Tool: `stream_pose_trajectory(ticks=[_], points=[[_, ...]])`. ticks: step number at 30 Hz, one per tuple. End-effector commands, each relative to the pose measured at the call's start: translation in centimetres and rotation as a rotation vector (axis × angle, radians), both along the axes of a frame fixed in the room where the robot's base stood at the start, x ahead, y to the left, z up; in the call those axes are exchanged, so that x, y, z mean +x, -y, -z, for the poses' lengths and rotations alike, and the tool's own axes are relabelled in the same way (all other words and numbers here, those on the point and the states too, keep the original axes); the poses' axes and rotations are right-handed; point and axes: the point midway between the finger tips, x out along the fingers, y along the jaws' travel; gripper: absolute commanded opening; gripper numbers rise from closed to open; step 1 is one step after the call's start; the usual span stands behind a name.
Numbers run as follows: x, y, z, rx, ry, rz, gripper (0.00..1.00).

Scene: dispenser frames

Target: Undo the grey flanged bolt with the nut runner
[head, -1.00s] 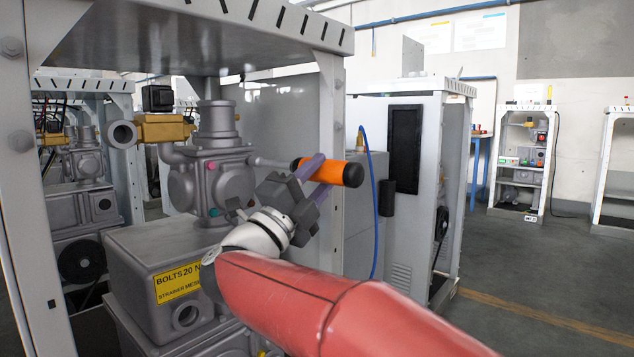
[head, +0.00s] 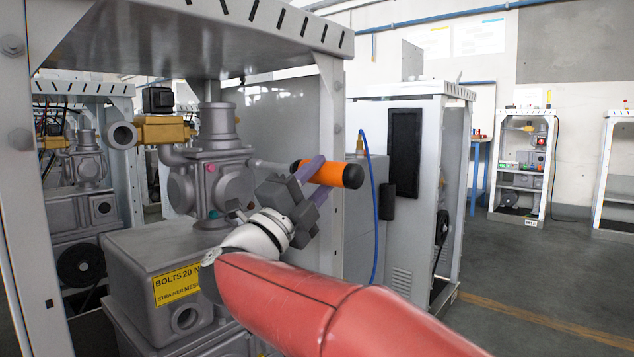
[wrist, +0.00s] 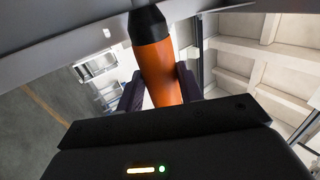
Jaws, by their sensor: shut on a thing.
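The nut runner (head: 330,174) is an orange cylinder with black ends, lying nearly level in the head view. My gripper (head: 318,178) is shut on it, with its purple fingers around the orange body. In the wrist view the nut runner (wrist: 160,72) stands between the fingers, its black end towards the top. A thin grey shaft (head: 270,164) lies between the tool's left end and the grey valve body (head: 195,183); I cannot tell whether they touch. The grey flanged bolt cannot be made out. Pink (head: 211,168) and teal (head: 213,214) heads show on the valve body.
The valve body stands inside a grey metal frame, with a post (head: 333,130) just behind the tool and a canopy (head: 190,45) above. A box with a yellow label (head: 177,284) is below. A blue hose (head: 374,210) hangs to the right. Open floor lies at right.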

Motion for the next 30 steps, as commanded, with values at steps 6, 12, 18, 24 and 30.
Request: stream_pose_trajectory(ticks=[6,12,18,24,30], points=[[0.0,0.0,-0.1,0.001,0.003,0.000,0.00],[0.1,-0.3,-0.2,0.001,0.003,-0.001,0.00],[0.3,-0.5,-0.2,0.000,0.003,-0.001,0.00],[0.5,-0.8,-0.1,0.000,0.003,-0.001,0.00],[0.7,-1.0,-0.2,0.001,0.003,-0.002,0.00]])
